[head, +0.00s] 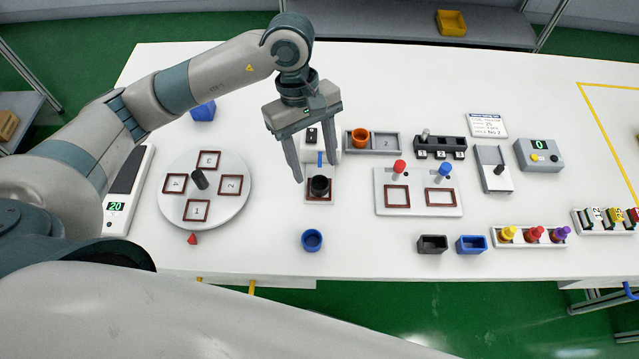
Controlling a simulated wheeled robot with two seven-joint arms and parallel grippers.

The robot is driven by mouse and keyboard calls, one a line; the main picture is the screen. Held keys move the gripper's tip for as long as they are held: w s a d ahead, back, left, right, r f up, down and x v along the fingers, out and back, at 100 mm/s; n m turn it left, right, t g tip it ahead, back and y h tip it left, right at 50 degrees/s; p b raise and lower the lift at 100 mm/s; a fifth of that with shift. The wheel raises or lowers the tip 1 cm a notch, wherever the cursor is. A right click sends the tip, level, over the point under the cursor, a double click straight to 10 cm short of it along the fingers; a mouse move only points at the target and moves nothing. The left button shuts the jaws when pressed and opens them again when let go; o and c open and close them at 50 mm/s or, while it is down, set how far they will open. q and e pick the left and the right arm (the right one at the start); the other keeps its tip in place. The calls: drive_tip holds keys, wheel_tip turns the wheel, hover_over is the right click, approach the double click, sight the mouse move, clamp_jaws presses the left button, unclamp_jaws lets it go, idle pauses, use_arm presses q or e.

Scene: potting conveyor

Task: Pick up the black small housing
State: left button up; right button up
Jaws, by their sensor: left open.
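Two black containers are in the head view, and I cannot tell by sight which is the small housing. A round black cup (320,187) stands on a red-framed square of a small white station, below my left gripper in the picture. A black rectangular open box (432,244) lies near the table's front edge, right of centre. My left gripper (318,168) is open and empty, pointing down, its fingers around the area just behind the round black cup. Its height above the cup is hard to judge. My right gripper is out of view.
A blue cup (312,240) stands in front of the station, and a blue box (471,244) beside the black box. An orange cup (360,138) sits in a grey tray (385,151). A numbered turntable (232,208) is left. The front centre of the table is mostly clear.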

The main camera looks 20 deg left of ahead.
sight(318, 187)
use_arm(q)
drive_tip(key=shift+d+f+p, duration=0.1)
drive_tip(key=shift+f+p, duration=0.25)
drive_tip(key=shift+p, duration=0.15)
drive_tip(key=shift+s+d+f+p, duration=0.1)
drive_tip(key=shift+f+p, duration=0.2)
drive_tip(key=shift+f, duration=0.05)
drive_tip(key=p+x, duration=0.1)
drive_tip(key=x, duration=0.2)
drive_tip(key=shift+f, duration=0.35)
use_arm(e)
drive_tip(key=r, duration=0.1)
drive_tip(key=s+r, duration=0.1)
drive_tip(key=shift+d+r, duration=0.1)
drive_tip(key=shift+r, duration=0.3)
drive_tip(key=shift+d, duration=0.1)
use_arm(q)
drive_tip(key=c, duration=1.2)
drive_tip(key=shift+r, duration=0.1)
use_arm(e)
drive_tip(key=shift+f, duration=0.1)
